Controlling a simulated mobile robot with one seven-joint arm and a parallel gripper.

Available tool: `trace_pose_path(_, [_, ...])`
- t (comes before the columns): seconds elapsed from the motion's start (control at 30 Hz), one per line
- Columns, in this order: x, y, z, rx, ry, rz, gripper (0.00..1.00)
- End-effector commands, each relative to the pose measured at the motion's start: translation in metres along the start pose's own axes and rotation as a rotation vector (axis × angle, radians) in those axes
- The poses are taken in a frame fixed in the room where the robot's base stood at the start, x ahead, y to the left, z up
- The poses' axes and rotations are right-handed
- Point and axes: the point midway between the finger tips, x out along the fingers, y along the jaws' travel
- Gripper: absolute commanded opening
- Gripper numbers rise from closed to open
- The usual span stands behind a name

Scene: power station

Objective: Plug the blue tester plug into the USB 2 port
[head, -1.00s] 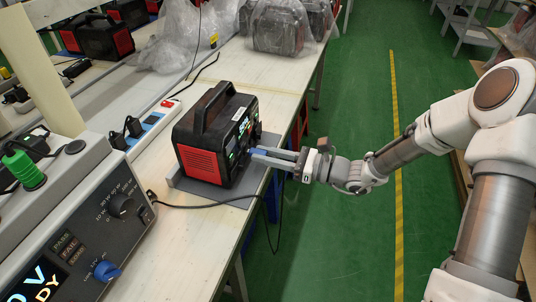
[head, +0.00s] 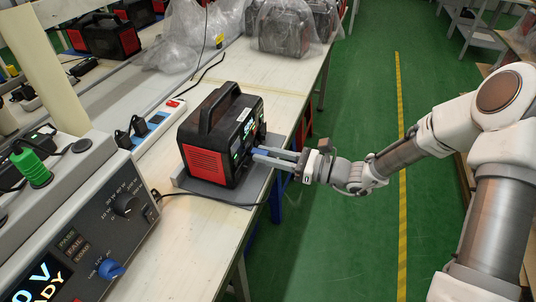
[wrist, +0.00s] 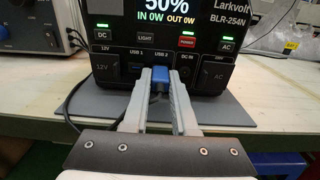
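The power station (head: 208,162) is a black and red box with a top handle, upright on a grey mat (head: 235,190). In the wrist view its front panel (wrist: 113,50) has a lit display and labelled ports. My gripper (wrist: 160,80) is shut on the blue tester plug (wrist: 160,74), with a finger on each side of it. The plug points at the panel right under the USB 2 label and covers that port. I cannot tell how deep it sits. The USB 1 port (wrist: 136,67) shows just left of it. In the head view my gripper (head: 255,156) is close to the panel.
A test unit with dials (head: 110,220) stands at the front left. A power strip (head: 150,128) lies behind the station. A black cable (head: 205,197) runs along the bench's front side. Bagged units (head: 280,30) stand farther back. The green floor right of the bench is clear.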

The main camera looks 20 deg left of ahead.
Motion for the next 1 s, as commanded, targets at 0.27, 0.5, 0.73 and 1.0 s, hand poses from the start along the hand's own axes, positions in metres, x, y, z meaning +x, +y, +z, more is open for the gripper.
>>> trace_pose_path(0.27, [0.0,0.0,0.0,0.0,0.0,0.0,0.59])
trace_pose_path(0.5, [0.0,0.0,0.0,0.0,0.0,0.0,0.59])
trace_pose_path(0.73, [-0.011,-0.001,0.001,0.0,0.0,-0.002,0.59])
trace_pose_path(1.0, [-0.07,-0.001,0.003,0.002,0.001,-0.005,0.59])
